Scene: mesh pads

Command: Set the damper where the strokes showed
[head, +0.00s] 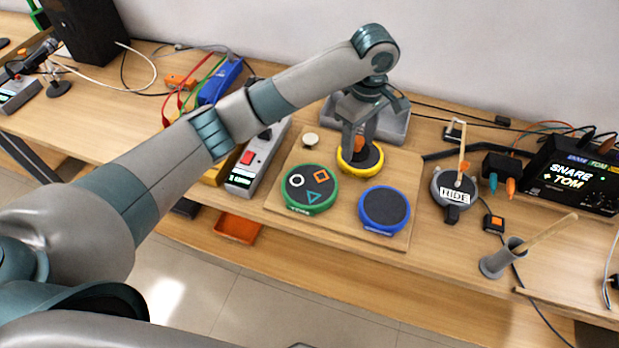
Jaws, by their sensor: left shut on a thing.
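My left gripper (357,144) points down over the yellow-rimmed pad (373,163) at the back of the pad board. It is shut on a small orange piece (359,143), mostly hidden by the fingers; I cannot tell whether it touches the pad. The green-rimmed pad (310,190) at front left carries a white circle, an orange square and a teal triangle. The blue-rimmed pad (384,208) at front right is bare. A display (572,180) at right reads "SNARE + TOM". My right gripper is out of view.
A small pale disc (311,140) sits at the board's back left. A round device marked "HIDE" (454,192) with an upright stick stands right of the board. A grey cup (498,262) holds a leaning stick. A grey box with a red switch (247,158) stands left.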

